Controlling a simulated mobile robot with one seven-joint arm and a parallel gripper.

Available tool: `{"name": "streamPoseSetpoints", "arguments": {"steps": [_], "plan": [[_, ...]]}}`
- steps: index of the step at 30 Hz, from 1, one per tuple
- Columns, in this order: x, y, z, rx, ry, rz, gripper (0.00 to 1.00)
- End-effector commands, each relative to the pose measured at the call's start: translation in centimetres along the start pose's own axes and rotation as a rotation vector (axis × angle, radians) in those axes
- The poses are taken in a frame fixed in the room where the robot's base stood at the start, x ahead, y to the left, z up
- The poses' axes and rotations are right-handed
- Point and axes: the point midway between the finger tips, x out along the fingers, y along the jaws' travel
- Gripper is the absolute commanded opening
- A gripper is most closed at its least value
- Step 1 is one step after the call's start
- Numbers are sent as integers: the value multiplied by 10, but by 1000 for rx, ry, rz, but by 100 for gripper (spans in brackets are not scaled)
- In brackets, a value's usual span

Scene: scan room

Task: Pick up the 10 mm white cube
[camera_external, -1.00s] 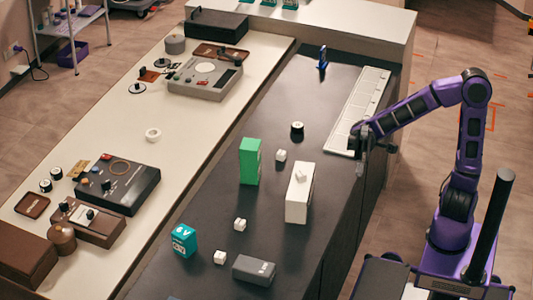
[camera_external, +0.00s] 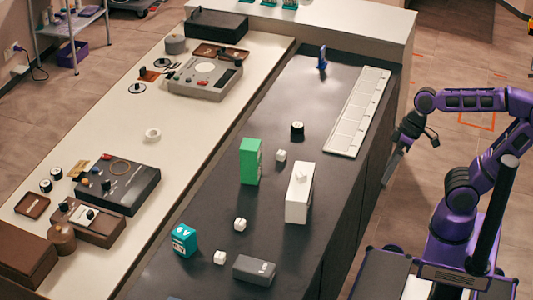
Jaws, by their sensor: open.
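I cannot tell by size which is the 10 mm cube. My gripper (camera_external: 390,171) is open and empty, pointing down off the right edge of the dark counter, well apart from all the cubes.
A green box (camera_external: 250,161), a tall white box (camera_external: 297,205), a black round item (camera_external: 297,128), a teal box (camera_external: 184,240) and a grey case (camera_external: 254,269) stand on the dark counter (camera_external: 205,215). A white segmented tray (camera_external: 358,112) lies at its back right.

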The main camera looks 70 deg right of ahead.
Motion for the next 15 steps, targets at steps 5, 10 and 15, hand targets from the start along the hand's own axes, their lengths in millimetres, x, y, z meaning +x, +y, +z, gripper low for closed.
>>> {"name": "streamPoseSetpoints", "arguments": {"steps": [5,10,15], "plan": [[-20,40,-13,-26,126,256,100],[-26,52,-17,-43,164,343,100],[-26,53,-17,-44,164,345,89]]}}
